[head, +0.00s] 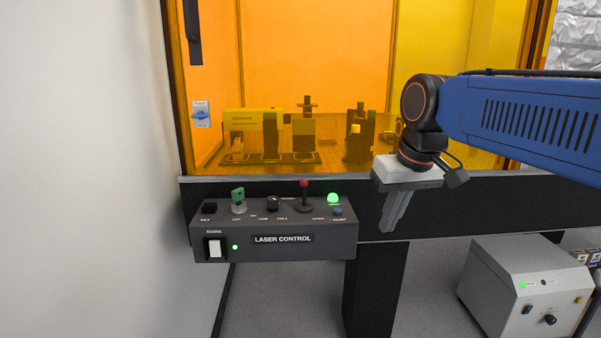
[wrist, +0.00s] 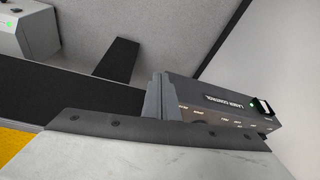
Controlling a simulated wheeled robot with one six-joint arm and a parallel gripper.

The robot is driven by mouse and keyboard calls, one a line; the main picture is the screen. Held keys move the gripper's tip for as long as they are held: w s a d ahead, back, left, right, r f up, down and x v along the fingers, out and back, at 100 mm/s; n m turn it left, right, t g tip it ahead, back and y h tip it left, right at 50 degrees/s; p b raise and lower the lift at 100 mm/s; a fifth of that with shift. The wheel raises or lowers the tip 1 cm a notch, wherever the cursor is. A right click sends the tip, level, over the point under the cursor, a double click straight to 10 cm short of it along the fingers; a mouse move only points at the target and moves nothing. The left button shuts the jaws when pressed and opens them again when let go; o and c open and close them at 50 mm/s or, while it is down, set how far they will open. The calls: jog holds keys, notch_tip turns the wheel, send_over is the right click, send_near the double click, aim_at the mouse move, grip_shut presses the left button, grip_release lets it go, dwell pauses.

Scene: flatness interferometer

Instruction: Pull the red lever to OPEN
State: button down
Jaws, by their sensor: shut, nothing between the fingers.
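The red lever (head: 304,190) is a short stick with a red ball knob on top of the dark laser control box (head: 283,239). It stands about upright, between a black knob and a lit green lamp, with small labels in front of it. My gripper (head: 387,226) is shut and empty, pointing down to the right of the box and apart from the lever. In the wrist view, the shut fingers (wrist: 158,98) show beside the end of the laser control box (wrist: 225,103). The lever is hidden in that view.
A green key switch (head: 238,199), a black knob (head: 273,203) and a green lamp (head: 333,198) share the box top. An orange-tinted enclosure window (head: 320,60) stands behind. A white wall (head: 90,170) is at left. A grey cabinet (head: 522,285) stands low at right.

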jog(key=w+a+r+n+g, duration=0.1)
jog(key=w+a+r, duration=0.65)
jog(key=w, duration=0.35)
notch_tip(320, 180, up, 6)
jog(key=f+n+g, duration=0.1)
jog(key=n, duration=0.1)
send_over(304, 194)
jog(key=w, duration=0.3)
jog(key=shift+d+r+y, duration=0.25)
jog(key=shift+d+y, duration=0.15)
jog(key=f, duration=0.3)
jog(key=a+f, duration=0.1)
jog(key=f, duration=0.2)
jog(key=w+f, duration=0.1)
jog(key=f, duration=0.3)
jog(key=shift+a, duration=0.2)
